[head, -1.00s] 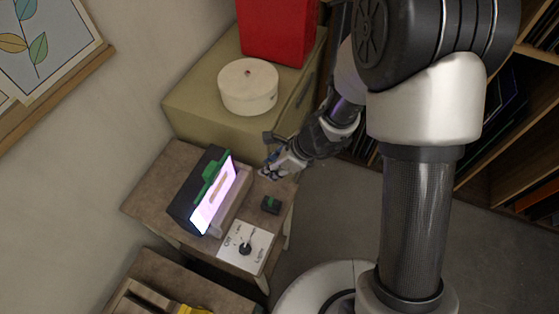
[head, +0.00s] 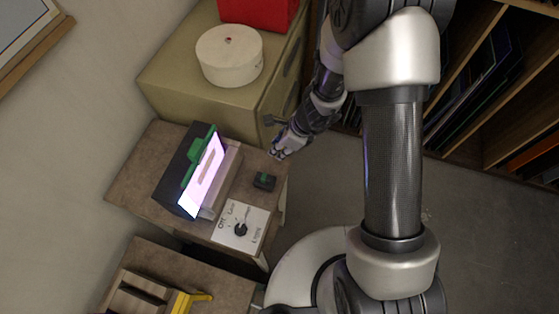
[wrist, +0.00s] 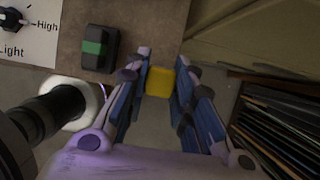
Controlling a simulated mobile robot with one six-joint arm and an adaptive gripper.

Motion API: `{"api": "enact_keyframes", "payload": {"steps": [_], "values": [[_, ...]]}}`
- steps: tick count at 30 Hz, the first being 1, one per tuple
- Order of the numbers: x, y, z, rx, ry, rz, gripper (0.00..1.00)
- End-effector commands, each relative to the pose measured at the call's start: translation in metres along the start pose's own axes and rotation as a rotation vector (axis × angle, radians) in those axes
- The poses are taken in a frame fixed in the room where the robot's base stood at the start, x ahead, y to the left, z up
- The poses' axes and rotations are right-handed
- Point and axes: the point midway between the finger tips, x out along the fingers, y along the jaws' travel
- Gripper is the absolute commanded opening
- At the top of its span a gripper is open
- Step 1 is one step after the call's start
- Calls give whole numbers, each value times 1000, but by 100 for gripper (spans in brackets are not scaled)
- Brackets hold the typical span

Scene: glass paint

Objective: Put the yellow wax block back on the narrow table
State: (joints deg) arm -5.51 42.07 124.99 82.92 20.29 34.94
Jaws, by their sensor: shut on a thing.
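The yellow wax block (wrist: 160,82) is between my gripper's fingers in the wrist view; it is hidden in the head view. My gripper (wrist: 160,85) is shut on it. In the head view my gripper (head: 277,152) is at the rear right corner of a brown table (head: 130,190) with a light box on it. In the wrist view this tabletop (wrist: 150,30) lies beyond the block, with its edge close to the block, and grey floor shows around the fingers. I cannot tell whether the block touches the table.
On this table are a glowing light box (head: 207,175), a small black-and-green block (head: 264,181) and a dial panel (head: 240,228). A green cabinet (head: 190,95) carries a round white box (head: 230,55). Another table (head: 195,275) in front holds a yellow thing (head: 185,301). Shelves (head: 490,90) stand at right.

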Motion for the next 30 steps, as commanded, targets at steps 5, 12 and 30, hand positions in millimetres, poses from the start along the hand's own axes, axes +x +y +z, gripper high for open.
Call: {"api": "enact_keyframes", "payload": {"steps": [5, 12, 30], "values": [[16, 0, -6, 0, -1, -1, 0], [49, 0, -20, 1, 0, 0, 0], [56, 0, -23, 0, -1, -1, 31]]}}
